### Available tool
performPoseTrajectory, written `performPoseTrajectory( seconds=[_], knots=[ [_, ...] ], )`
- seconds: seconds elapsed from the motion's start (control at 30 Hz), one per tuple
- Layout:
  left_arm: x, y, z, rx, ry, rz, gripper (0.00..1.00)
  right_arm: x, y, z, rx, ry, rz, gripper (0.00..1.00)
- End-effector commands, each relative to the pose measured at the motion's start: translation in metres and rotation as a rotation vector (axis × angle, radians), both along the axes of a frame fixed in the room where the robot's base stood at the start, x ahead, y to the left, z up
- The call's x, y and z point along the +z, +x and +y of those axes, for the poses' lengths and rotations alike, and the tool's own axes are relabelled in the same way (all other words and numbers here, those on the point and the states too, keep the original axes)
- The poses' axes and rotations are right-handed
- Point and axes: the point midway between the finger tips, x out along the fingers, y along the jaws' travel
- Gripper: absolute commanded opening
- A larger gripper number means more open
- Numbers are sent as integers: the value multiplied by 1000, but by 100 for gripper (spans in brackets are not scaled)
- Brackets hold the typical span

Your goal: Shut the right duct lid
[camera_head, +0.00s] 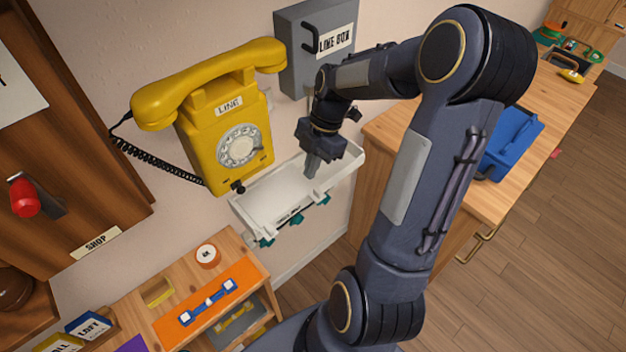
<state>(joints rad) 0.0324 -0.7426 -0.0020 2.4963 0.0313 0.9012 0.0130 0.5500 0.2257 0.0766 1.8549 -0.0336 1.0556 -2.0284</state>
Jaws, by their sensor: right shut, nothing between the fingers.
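A white wall duct (262,198), open at the top, runs along the wall below the yellow phone. Teal pieces (267,242) show along its lower front edge, and a small label on its front is too small to read. I cannot make out a separate right lid. My right gripper (312,172) points down over the right part of the duct, its fingers shut with nothing between them. It hides part of the duct behind it; I cannot tell if it touches. My left gripper is not in view.
The yellow phone (228,125) hangs just left of my right gripper, its black cord at left. A grey line box (290,62) is above. A wooden counter (523,175) with a blue carrier (512,140) stands right; an orange-topped shelf unit (208,302) stands below.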

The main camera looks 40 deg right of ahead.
Motion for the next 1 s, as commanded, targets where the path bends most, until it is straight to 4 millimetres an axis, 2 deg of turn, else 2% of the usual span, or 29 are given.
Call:
performPoseTrajectory(
  seconds=[0.17,0.53,0.6,0.7,0.83,1.0],
  knots=[
    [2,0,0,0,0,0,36,-21,-1,8,5,3,5,0],
    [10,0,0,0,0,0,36,-93,-2,35,4,4,5,0],
    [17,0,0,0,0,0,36,-89,0,19,-4,-1,0,0],
    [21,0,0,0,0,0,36,-90,-1,6,-2,0,2,0],
    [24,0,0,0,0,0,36,-91,0,-4,-1,0,0,0],
    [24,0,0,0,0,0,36,-92,0,-8,1,0,0,0]
  ],
)
